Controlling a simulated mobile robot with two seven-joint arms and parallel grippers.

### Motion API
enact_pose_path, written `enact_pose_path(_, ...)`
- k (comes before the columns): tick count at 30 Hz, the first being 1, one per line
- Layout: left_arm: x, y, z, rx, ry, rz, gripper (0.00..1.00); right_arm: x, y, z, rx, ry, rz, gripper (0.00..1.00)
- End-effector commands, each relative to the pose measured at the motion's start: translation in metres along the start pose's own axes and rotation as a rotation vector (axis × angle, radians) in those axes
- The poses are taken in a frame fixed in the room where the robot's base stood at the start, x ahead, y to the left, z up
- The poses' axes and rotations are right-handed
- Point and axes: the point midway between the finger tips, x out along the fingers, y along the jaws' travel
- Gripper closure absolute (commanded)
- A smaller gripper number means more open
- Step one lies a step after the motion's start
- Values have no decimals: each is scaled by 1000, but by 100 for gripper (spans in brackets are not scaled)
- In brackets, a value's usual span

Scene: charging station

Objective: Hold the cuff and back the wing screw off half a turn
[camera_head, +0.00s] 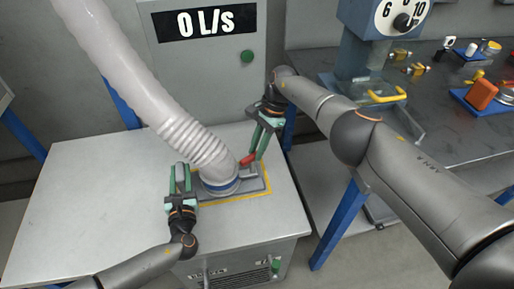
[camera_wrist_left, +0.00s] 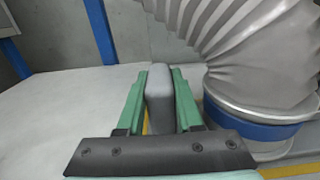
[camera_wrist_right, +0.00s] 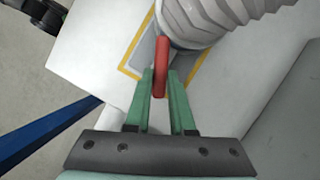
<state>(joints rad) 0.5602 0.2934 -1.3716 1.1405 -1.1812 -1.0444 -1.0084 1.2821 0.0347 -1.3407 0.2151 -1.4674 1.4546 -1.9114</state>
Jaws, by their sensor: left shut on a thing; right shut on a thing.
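The cuff (camera_head: 220,187), a silver collar with a blue band, sits at the foot of the ribbed hose on a grey plate. In the left wrist view the blue band (camera_wrist_left: 255,127) is right of my gripper. My left gripper (camera_head: 180,178) is shut on an upright grey grip (camera_wrist_left: 159,88) beside the cuff. My right gripper (camera_head: 256,146) comes down from behind and is shut on the red wing screw (camera_head: 248,160) at the cuff's right side. In the right wrist view the red wing (camera_wrist_right: 160,66) stands between the green fingertips; its threaded part is hidden.
The grey hose (camera_head: 120,60) rises to the upper left. A yellow outline (camera_head: 262,194) frames the plate on the white table (camera_head: 80,190). A panel behind reads 0 L/s (camera_head: 195,23). A dark bench (camera_head: 450,125) with tools stands at right. The table's left is clear.

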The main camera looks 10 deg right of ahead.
Motion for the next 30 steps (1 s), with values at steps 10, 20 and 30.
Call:
enact_pose_path(10,0,0,0,0,1,1,100,0,0,-1,1,2,0,67)
enact_pose_path(20,0,0,0,0,1,2,100,0,0,0,1,0,0,48)
enact_pose_path(30,0,1,0,0,1,2,100,-19,-1,0,-1,1,-3,48)
